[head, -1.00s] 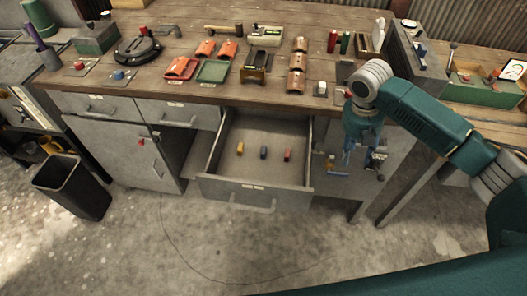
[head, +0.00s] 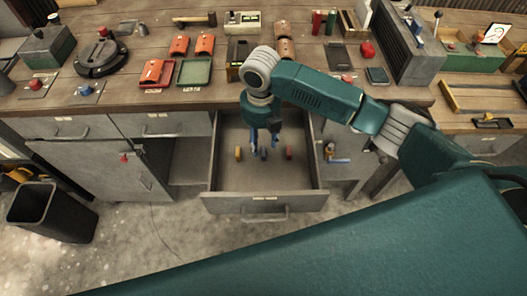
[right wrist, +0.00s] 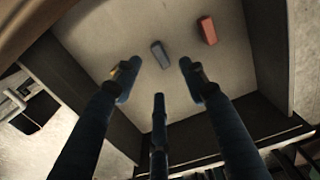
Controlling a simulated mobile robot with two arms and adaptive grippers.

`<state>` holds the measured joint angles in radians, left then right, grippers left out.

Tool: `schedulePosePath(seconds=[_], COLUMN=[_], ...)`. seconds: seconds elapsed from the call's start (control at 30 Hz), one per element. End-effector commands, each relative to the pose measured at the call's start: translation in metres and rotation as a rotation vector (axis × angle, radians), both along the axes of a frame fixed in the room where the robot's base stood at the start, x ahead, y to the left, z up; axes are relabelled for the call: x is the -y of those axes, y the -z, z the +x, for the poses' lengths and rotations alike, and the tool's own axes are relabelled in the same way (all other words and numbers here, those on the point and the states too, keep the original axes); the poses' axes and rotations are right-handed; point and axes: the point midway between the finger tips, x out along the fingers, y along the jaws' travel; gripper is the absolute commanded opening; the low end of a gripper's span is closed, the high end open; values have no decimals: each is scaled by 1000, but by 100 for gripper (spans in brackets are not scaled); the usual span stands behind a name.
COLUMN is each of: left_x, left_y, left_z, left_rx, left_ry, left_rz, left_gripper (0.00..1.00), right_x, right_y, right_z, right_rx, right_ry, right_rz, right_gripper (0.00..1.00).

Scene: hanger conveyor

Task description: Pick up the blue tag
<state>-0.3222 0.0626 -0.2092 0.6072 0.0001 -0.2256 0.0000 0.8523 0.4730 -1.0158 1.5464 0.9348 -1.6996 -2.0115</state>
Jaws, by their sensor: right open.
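The blue tag (head: 263,155) lies in the open drawer (head: 225,184) between a yellow tag (head: 238,154) and a red tag (head: 289,153). In the right wrist view the blue tag (right wrist: 160,54) looks grey-blue and lies just beyond the open fingertips, with the red tag (right wrist: 206,30) to its right. The yellow tag is mostly hidden there behind the left finger. My right gripper (head: 265,148) points down over the drawer, open and empty, its fingers spread around the line to the blue tag. It also shows in the right wrist view (right wrist: 158,72). My left gripper is out of view.
The drawer walls surround the tags, and the workbench (head: 200,104) edge is behind my gripper. Orange and green trays (head: 194,72) and other parts stand on the bench. A black bin (head: 50,212) stands on the floor at left.

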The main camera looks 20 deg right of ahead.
Motion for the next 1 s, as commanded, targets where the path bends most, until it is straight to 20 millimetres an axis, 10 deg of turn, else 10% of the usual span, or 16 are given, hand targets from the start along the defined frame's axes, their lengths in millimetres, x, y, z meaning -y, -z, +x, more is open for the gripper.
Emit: schedulePosePath(seconds=[0.4, 0.67, 0.87, 1.0], left_x=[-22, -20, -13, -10], left_y=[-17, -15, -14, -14], left_z=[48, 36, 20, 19], left_rx=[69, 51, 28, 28], left_ry=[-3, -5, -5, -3], left_rz=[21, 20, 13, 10], left_gripper=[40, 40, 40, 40], right_x=[5, 5, 5, 5], right_y=[49, 54, 54, 54], right_z=[1, 2, 2, 2], right_rx=[-1, 1, 1, 1], right_ry=[0, -1, 0, 0], right_rz=[0, 0, 0, 1], right_gripper=[43, 43, 9, 6])
